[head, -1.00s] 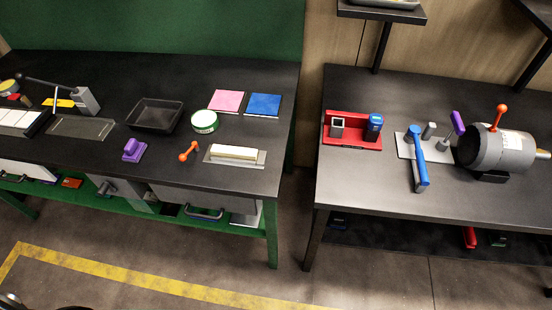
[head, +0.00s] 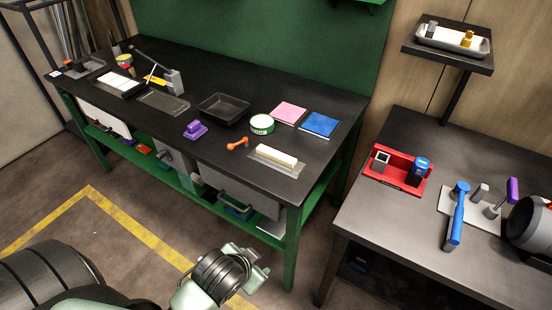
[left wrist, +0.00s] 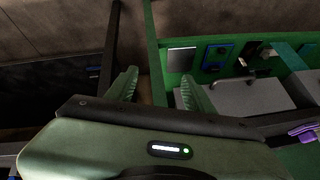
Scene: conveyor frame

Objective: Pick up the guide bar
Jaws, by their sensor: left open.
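I cannot tell for sure which thing is the guide bar. A pale bar-shaped block (head: 276,155) lies on a grey plate at the right end of the black-topped green bench (head: 135,110). A long blue-handled tool (head: 455,222) lies on the right table. My left gripper (head: 252,266) is low in front of the green bench, below its top and apart from these things. In the left wrist view its two green fingers (left wrist: 158,92) stand apart with nothing between them. My right gripper is not in view.
The bench holds a black tray (head: 223,109), a green-white roll (head: 262,124), a purple block (head: 195,130) and an orange-ended piece (head: 237,143). A red holder (head: 400,178) stands on the right table (head: 365,212). A gap separates bench and table.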

